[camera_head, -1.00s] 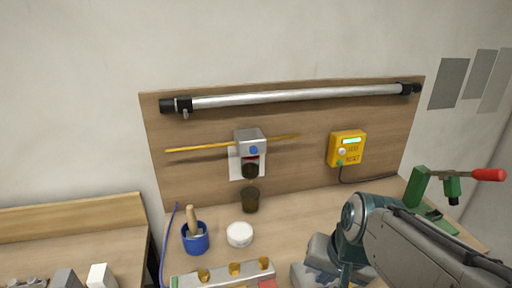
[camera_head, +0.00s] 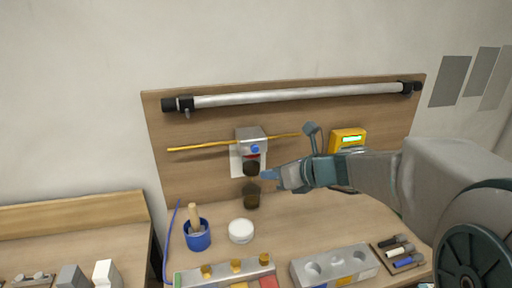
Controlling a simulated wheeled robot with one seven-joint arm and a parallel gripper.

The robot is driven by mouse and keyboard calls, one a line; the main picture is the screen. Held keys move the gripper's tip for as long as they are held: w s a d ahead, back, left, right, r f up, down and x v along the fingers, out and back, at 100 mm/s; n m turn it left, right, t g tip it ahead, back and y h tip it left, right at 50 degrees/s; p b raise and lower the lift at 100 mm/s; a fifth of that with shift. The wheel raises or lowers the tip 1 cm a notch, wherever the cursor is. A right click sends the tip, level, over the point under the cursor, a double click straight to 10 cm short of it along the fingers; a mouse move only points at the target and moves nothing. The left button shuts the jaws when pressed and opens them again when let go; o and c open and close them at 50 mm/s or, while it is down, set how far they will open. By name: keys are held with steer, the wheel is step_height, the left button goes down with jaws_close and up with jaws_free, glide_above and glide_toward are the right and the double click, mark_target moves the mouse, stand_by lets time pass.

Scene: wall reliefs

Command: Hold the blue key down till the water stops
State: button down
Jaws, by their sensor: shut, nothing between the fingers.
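The blue key (camera_head: 255,149) is a small round button on the front of the grey and white dispenser (camera_head: 249,135) on the wooden back board. A red strip and a dark spout (camera_head: 251,168) are below it. A dark brown cup (camera_head: 251,199) stands under the spout. I cannot make out any water stream at this size. My gripper (camera_head: 268,175) is shut and empty, its bluish tips pointing left. In the picture it is just right of the spout and below the key, apart from the key.
A yellow rod (camera_head: 205,146) crosses behind the dispenser. A yellow box (camera_head: 347,139) with a lit display is partly behind my arm. A blue pot (camera_head: 198,238), a white round lid (camera_head: 241,231), a block with brass knobs (camera_head: 222,276) and a grey holed block (camera_head: 335,266) are on the bench.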

mark_target(255, 149)
steer(key=w+a+p, duration=0.1)
steer(key=w+a, duration=0.1)
steer(key=w, duration=0.6)
steer(key=shift+w+a, duration=0.25)
stand_by(2.1)
steer(key=shift+w+p, duration=0.35)
steer(key=shift+w, duration=0.05)
steer(key=shift+w+a, duration=0.2)
steer(key=shift+w, duration=0.15)
stand_by(0.6)
steer(key=shift+s, duration=0.1)
stand_by(1.4)
steer(key=shift+s+d, duration=0.25)
steer(key=shift+s, duration=0.45)
